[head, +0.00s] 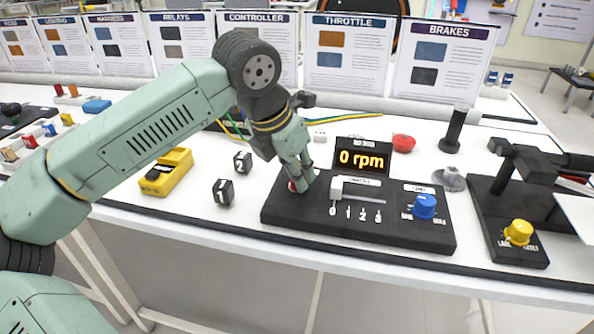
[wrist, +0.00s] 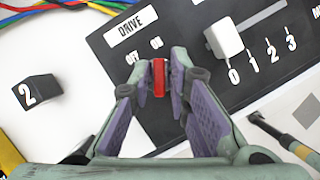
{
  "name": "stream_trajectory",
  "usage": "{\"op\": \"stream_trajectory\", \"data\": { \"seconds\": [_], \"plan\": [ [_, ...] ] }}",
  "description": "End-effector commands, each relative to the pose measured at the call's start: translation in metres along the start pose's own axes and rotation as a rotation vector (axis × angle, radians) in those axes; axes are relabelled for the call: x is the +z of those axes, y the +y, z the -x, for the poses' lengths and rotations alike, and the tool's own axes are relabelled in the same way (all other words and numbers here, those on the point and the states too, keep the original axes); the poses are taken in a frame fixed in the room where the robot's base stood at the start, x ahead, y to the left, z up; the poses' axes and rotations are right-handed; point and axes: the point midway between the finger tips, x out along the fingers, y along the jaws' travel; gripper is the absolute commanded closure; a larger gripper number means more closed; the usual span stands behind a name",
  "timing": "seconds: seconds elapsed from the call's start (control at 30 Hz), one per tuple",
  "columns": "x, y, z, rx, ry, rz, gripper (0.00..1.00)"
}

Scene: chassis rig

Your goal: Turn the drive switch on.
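The red drive switch (wrist: 159,78) stands on the black control panel (wrist: 155,118), below the OFF and ON marks and the DRIVE label (wrist: 131,27). I cannot tell which way it leans. My gripper (wrist: 161,68) is open, with its fingertips on either side of the switch and narrow dark gaps showing between. In the head view my gripper (head: 302,188) points down at the left end of the panel (head: 370,230) and hides most of the switch. The display (head: 362,160) behind the panel reads 0 rpm.
A white slider (head: 338,188) marked 0 to 3 and a blue knob (head: 425,205) share the panel. Black numbered blocks (head: 223,191) and a yellow meter (head: 167,172) lie to the left. A rig with a yellow knob (head: 518,232) stands right.

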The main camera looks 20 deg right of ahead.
Motion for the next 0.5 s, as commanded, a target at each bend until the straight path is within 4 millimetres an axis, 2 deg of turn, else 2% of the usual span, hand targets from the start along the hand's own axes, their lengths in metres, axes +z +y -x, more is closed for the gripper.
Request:
{"op": "stream_trajectory", "data": {
  "seconds": [0.13, 0.5],
  "plan": [
    [-0.0002, 0.0001, -0.0001, 0.000, 0.001, 0.001, 0.71],
    [-0.0002, 0.0007, 0.0050, 0.002, 0.001, 0.002, 0.71]
  ]
}}
